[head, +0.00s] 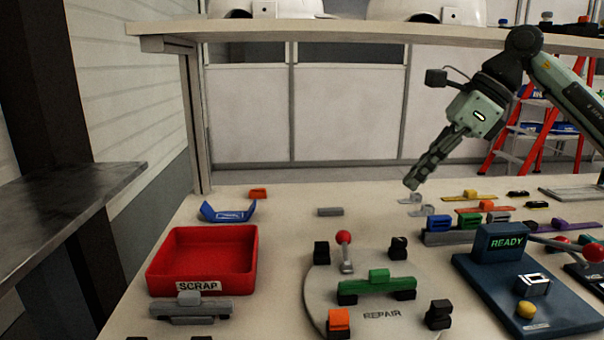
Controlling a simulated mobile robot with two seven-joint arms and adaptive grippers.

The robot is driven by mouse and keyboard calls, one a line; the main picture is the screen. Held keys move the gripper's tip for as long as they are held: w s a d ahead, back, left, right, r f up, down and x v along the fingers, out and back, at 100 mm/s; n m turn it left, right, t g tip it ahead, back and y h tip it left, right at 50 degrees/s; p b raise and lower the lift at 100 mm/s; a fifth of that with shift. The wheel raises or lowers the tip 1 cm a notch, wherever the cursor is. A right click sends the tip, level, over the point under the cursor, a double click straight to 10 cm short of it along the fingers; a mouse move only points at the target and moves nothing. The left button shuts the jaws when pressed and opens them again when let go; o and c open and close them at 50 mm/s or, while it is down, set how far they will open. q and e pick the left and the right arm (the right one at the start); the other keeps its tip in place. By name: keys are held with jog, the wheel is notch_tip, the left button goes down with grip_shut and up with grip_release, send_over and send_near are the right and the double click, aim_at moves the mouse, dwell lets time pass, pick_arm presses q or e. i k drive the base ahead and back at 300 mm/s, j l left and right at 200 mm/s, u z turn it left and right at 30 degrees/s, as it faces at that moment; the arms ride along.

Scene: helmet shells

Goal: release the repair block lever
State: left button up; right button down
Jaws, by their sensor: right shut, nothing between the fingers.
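The repair block is a round grey plate (332,300) marked REPAIR, at the front middle of the bench in the head view. Its lever (344,239) has a red ball knob on a short grey stem and stands nearly upright at the plate's back part. A green bar (378,286) lies across black supports on the plate, just in front of the lever. My right gripper (411,186) is shut and empty, pointing down-left above the back of the bench, well apart from the lever, behind and right of it. My left gripper is out of view.
Black blocks and an orange-topped block (339,319) ring the plate. A red SCRAP tray (205,262) stands left, with a grey bar (190,307) before it. A blue READY fixture (502,242) stands right. A shelf with white helmet shells (265,9) overhangs the back.

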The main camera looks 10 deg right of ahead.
aim_at(342, 237)
jog(key=k, duration=1.45)
